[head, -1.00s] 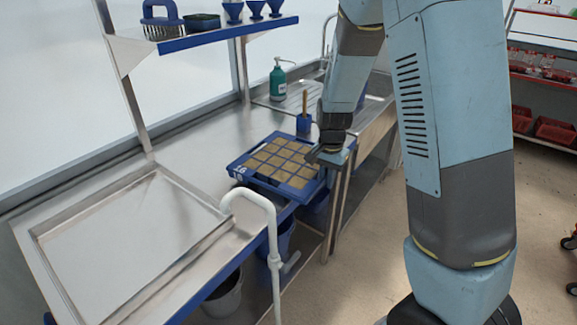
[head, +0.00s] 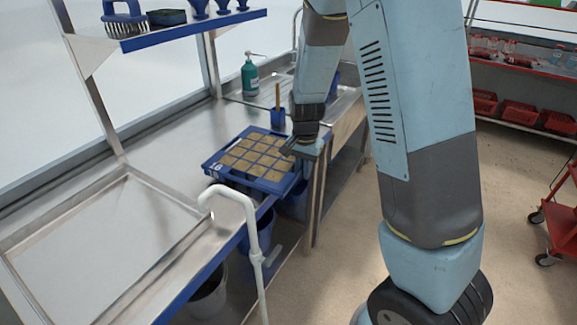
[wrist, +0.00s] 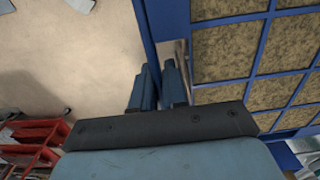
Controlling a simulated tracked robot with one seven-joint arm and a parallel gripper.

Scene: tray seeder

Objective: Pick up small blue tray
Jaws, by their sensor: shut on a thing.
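The small blue tray (head: 213,168) has a grid of square cells filled with brown material. It sits at the front edge of the metal bench, in the middle of the head view. In the wrist view the tray (wrist: 268,38) fills the right side, seen close. My gripper (head: 292,148) is at the tray's right side in the head view, shut on its edge. In the wrist view the fingers of my gripper (wrist: 158,75) are close together beside the tray. The exact grip is partly hidden, and I cannot tell whether the tray is clear of the bench.
A white bent pipe (head: 250,215) stands in front of the bench, near the tray. A blue holder (head: 278,117) and a green soap bottle (head: 250,76) are behind it. A blue shelf (head: 195,30) hangs above. A red cart (head: 562,215) stands at the right; the floor between is clear.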

